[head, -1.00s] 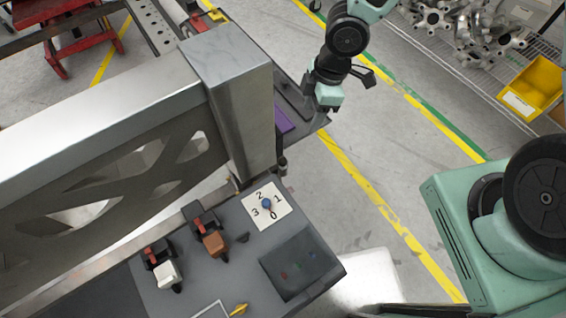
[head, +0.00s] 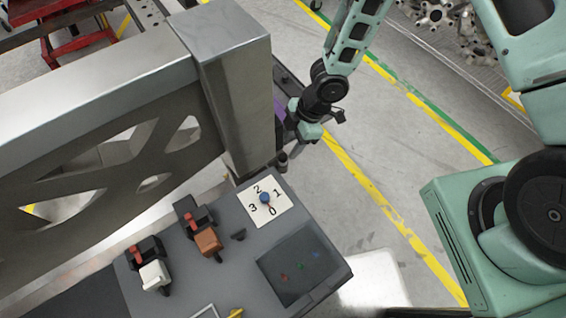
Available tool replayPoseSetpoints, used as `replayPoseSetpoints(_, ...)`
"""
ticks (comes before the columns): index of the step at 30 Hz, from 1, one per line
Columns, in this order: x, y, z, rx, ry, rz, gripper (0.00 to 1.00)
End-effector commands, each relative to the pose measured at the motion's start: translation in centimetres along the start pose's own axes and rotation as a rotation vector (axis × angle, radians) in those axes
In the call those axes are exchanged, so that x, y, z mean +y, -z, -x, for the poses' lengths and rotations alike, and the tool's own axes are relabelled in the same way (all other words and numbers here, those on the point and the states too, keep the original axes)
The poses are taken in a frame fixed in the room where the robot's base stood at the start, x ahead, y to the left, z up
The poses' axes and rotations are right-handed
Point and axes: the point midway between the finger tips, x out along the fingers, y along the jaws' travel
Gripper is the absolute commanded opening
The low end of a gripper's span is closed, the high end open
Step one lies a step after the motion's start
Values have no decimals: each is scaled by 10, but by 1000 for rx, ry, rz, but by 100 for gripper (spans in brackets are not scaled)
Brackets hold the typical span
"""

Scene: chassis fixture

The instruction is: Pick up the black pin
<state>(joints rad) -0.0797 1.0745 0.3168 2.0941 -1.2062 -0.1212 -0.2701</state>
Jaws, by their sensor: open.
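My gripper (head: 301,127) is at the upper middle of the head view, just right of the tall metal post, over the far end of the dark bench. Its fingers are small and partly hidden, and I see nothing held between them. A small dark upright peg (head: 282,163) stands at the bench edge by the foot of the post, below my gripper in the picture and apart from it. It may be the black pin, but I cannot tell for sure.
The large metal frame (head: 232,95) blocks the left side. Open floor lies to the right.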

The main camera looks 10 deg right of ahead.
Motion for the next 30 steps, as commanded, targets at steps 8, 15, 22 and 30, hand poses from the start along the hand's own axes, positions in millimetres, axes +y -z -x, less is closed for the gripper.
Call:
replayPoseSetpoints(8, -1, 0, -23, 0, 1, 1, 52)
replayPoseSetpoints(15, -3, -3, -57, -1, 2, 2, 52)
replayPoseSetpoints(22, -2, -3, -70, 0, -1, 0, 52)
replayPoseSetpoints(30, -2, -3, -69, 0, -1, 0, 22)
